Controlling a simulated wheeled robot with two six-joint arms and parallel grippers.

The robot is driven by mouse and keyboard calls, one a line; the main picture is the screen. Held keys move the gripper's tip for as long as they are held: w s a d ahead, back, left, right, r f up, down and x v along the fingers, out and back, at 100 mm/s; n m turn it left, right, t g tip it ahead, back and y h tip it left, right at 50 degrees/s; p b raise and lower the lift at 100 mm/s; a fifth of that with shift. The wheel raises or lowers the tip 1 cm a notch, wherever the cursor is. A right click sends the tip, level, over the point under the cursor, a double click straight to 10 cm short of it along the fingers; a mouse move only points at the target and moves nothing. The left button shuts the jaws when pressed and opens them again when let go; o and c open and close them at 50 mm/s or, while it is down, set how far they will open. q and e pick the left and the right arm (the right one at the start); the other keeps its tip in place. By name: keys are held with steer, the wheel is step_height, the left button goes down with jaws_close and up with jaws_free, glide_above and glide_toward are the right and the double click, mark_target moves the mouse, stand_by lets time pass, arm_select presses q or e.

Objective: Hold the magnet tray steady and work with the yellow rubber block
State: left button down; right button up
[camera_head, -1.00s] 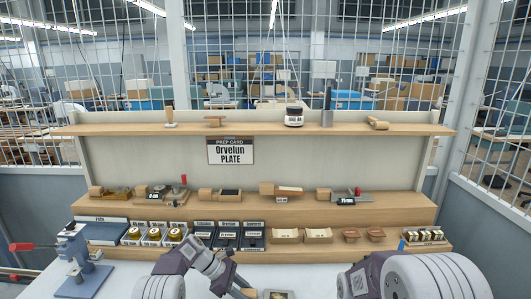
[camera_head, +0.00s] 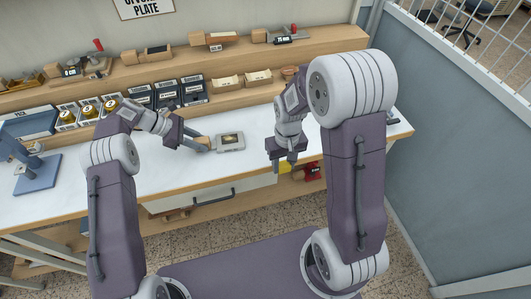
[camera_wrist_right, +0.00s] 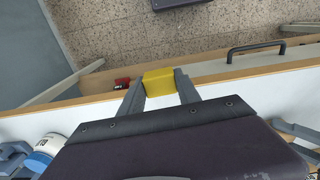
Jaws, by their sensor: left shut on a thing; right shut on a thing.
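The magnet tray (camera_head: 231,150) is a small grey square tray with a gold-tan piece in its middle, lying flat on the white tabletop in the head view. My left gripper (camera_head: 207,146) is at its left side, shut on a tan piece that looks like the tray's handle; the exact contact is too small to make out. My right gripper (camera_wrist_right: 158,84) is shut on the yellow rubber block (camera_wrist_right: 158,79), held between the fingertips. In the head view the yellow block (camera_head: 285,168) shows below the gripper, near the table's front edge and right of the tray.
The white table (camera_head: 150,172) is clear around the tray. Stepped wooden shelves (camera_head: 215,62) with stamps, boxes and dark cases stand behind. A blue press (camera_head: 36,172) stands at the left. A drawer handle (camera_head: 213,197) is on the front. A white jar (camera_wrist_right: 50,143) shows in the wrist view.

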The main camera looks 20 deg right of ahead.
steer(key=w+a+r+n, duration=0.1)
steer(key=w+n, duration=0.1)
steer(key=w, duration=0.1)
steer(key=w+a+r+n, duration=0.1)
steer(key=w+a+n, duration=0.1)
steer(key=w+n, duration=0.1)
steer(key=w+a+n, duration=0.1)
steer(key=w+n, duration=0.1)
steer(key=w, duration=0.3)
steer(key=shift+w+a+r+n, duration=0.15)
steer(key=shift+w+r+n, duration=0.05)
steer(key=shift+r+n, duration=0.2)
steer(key=w+a+r+n, duration=0.4)
steer(key=w+a+n, duration=0.2)
steer(key=n, duration=0.3)
steer(key=shift+w+a+n, duration=0.35)
steer(key=shift+a+n, duration=0.05)
